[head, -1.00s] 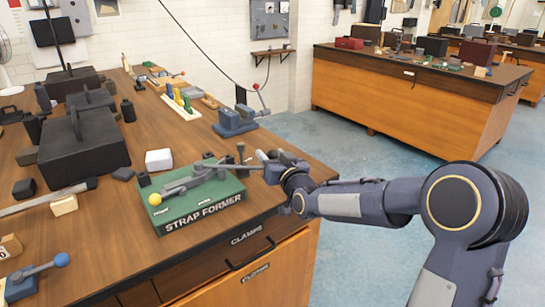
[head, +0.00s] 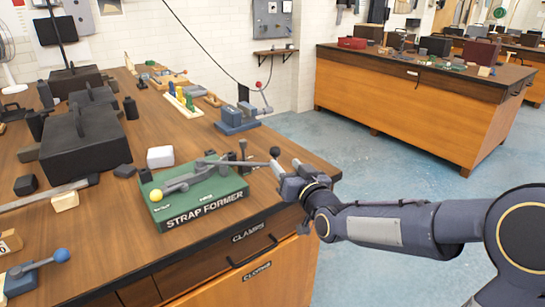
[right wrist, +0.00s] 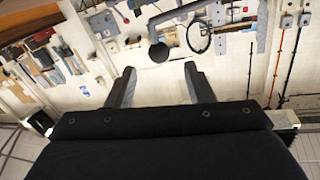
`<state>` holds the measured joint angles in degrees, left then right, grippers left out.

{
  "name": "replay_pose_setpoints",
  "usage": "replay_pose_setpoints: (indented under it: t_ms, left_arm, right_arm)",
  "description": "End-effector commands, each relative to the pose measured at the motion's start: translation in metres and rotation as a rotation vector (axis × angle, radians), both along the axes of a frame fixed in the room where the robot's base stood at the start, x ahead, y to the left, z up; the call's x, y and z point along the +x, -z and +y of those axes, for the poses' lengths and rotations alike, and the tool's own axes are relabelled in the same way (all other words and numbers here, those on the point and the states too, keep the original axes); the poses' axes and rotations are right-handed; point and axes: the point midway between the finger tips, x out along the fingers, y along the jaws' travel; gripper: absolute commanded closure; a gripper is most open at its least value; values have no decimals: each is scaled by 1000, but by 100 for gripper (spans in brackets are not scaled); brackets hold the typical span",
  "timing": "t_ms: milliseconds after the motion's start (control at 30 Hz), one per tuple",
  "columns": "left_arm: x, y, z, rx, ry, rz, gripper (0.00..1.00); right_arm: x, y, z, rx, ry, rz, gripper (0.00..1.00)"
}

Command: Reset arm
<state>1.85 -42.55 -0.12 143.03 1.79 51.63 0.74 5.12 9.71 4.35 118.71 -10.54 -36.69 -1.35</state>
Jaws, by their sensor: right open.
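My right gripper (head: 288,174) is open at the front right edge of the workbench, just right of the strap former. It also shows in the right wrist view (right wrist: 160,85), its two fingers apart with nothing between their tips. The strap former (head: 200,205) is a green block with a grey lever (head: 225,165). The lever's dark ball end (head: 275,152) is close to the gripper's fingers; I cannot tell whether they touch. A yellow ball (head: 156,196) sits at the block's left end. My left gripper is not in view.
A white block (head: 160,157) and black cases (head: 85,140) stand left of and behind the strap former. A blue clamp (head: 237,120) stands at the bench's back right. Blue floor (head: 370,155) lies open between the benches.

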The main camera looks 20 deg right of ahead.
Motion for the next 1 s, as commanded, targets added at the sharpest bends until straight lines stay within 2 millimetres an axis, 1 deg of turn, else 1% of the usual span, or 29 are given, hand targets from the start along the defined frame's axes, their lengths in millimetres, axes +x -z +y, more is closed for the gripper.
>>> replay_pose_setpoints:
  t_ms: [100, 167, 267, 367, 400, 467, 500, 567, 600, 700, 800, 833, 900, 1000]
  left_arm:
    - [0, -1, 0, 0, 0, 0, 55]
    - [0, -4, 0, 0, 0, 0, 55]
    - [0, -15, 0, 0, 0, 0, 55]
    - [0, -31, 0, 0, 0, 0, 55]
    - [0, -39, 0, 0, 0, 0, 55]
    - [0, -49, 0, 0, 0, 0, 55]
    - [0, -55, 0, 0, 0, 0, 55]
    - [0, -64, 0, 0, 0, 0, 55]
    - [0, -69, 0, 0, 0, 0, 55]
    - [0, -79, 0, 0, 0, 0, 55]
    - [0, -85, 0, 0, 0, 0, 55]
    - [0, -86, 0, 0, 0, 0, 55]
    - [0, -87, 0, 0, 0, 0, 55]
    - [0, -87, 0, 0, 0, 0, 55]
  right_arm:
    - [-1, -1, 0, 0, 0, 3, 52]
    - [-5, -4, -1, 0, 0, 22, 52]
    - [-26, -11, -5, -2, -1, 108, 52]
    - [-68, -15, -9, 6, -7, 267, 52]
    - [-90, -14, -10, 14, -12, 344, 52]
    - [-127, -10, -10, 30, -23, 466, 52]
    - [-152, -6, -8, 45, -34, 546, 52]
    - [-190, 0, -3, 65, -55, 660, 52]
    - [-214, 5, 1, 80, -69, 729, 52]
    - [-267, 15, 12, 113, -110, 878, 52]
    - [-305, 23, 21, 136, -145, 980, 52]
    - [-313, 25, 23, 140, -154, 1002, 52]
    - [-325, 29, 26, 146, -167, 1038, 52]
    - [-332, 31, 28, 150, -176, 1058, 52]
